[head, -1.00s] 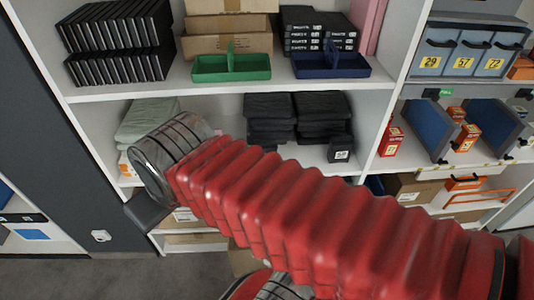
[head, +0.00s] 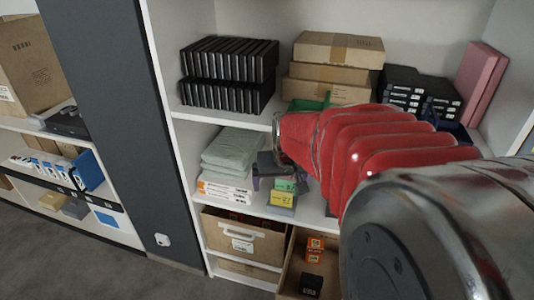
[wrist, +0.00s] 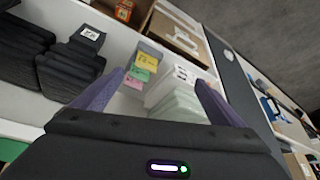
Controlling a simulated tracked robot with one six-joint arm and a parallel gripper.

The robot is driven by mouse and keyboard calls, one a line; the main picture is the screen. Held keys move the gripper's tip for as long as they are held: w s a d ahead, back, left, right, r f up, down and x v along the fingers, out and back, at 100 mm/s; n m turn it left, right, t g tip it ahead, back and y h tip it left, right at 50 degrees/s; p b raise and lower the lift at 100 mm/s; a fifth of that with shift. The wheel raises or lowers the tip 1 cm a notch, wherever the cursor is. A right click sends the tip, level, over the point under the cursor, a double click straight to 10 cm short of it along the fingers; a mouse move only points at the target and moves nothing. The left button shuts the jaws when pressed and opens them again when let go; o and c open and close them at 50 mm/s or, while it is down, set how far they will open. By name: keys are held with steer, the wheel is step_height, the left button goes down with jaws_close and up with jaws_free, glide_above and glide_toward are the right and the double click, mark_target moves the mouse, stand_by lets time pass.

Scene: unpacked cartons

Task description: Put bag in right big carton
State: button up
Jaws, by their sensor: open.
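My gripper (head: 278,178) is open and empty in front of the middle shelf. In the wrist view its two purple-grey fingers (wrist: 160,95) are spread, with a stack of pale green folded packs (wrist: 178,108) beyond them. That stack (head: 233,152) lies on white boxes, left of my gripper in the head view. Black folded packs (wrist: 75,68) lie at the left of the wrist view; I cannot tell which is the bag. Below are two big open cartons: the left one (head: 262,246) has a white handle; the right one (head: 289,268), partly hidden by my arm, holds orange boxes and a black box.
Small yellow, green and pink blocks (wrist: 142,70) stand beside the white boxes (head: 224,190). Black cases (head: 228,75), brown boxes (head: 338,50) and a green tray (head: 308,104) fill the shelf above. A dark upright panel (head: 105,110) is at the left. Grey floor is clear below.

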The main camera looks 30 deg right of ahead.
steer(key=s+d+f+m, duration=0.1)
steer(key=d+f, duration=0.4)
steer(key=d, duration=0.3)
steer(key=s+d+f+m+g, duration=0.1)
steer(key=d+f, duration=0.3)
steer(key=d, duration=0.4)
steer(key=s+d+f+m+h, duration=0.1)
steer(key=d+f+m, duration=0.1)
steer(key=d+f, duration=0.3)
steer(key=d, duration=0.3)
steer(key=shift+d+f+m+g, duration=0.3)
steer(key=shift+d, duration=0.05)
steer(key=shift+f, duration=0.1)
steer(key=shift+x, duration=4.2)
steer(key=shift+w+f, duration=0.1)
steer(key=shift+x, duration=2.5)
steer(key=shift+c, duration=0.4)
